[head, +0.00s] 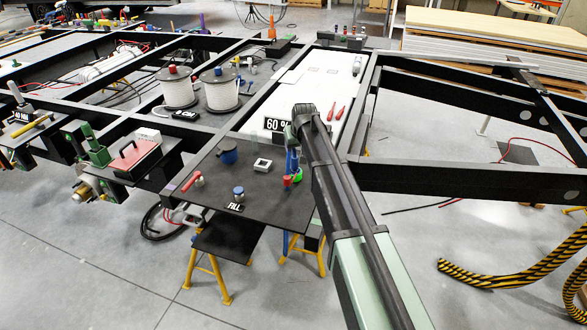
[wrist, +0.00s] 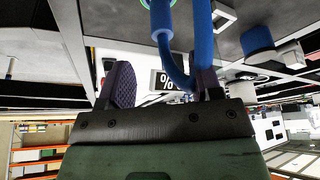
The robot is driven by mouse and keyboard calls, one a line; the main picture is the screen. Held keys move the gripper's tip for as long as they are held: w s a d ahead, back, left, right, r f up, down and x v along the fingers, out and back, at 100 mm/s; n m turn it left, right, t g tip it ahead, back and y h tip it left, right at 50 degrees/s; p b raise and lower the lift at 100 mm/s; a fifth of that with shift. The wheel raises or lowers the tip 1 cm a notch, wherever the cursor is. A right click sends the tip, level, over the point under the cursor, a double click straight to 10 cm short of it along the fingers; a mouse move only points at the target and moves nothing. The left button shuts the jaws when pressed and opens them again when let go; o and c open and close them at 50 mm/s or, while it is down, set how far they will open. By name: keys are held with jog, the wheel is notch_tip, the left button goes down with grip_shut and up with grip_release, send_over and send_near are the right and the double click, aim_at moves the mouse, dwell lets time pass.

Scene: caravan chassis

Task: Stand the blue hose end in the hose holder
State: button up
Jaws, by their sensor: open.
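The blue hose (wrist: 164,40) runs between the two dark, ribbed fingers of my gripper (wrist: 165,78) in the wrist view. My gripper is open, with a gap at the left finger. One end of the hose reaches a green ring (wrist: 172,3) at the top edge; the ring is cut off, so whether it is the hose holder is unclear. In the head view the blue hose (head: 291,160) stands upright at the green ring (head: 298,177), on the right of the black plate. My arm hides most of the gripper there.
The black plate (head: 215,185) also carries a white square frame (head: 262,165), a blue cap (head: 228,151), a blue knob (head: 239,192) and a red-handled part (head: 194,180). A "60 %" sign (head: 277,125) stands behind. A dark chassis beam (head: 450,177) lies right of my arm.

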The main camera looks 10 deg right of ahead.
aim_at(295, 157)
jog(key=b+x, duration=0.3)
jog(key=x, duration=0.2)
jog(key=shift+s+f+b, duration=0.1)
jog(key=shift+f+b, duration=0.1)
jog(key=shift+b, duration=0.2)
jog(key=shift+r, duration=0.15)
jog(key=b+x, duration=0.4)
jog(key=x, duration=0.1)
jog(key=shift+s+a+f+b, duration=0.15)
jog(key=shift+f+b, duration=0.1)
jog(key=shift+b, duration=0.15)
jog(key=shift+r, duration=0.25)
jog(key=shift+c, duration=0.2)
grip_shut()
notch_tip(295, 157, up, 20)
jog(key=p, duration=2)
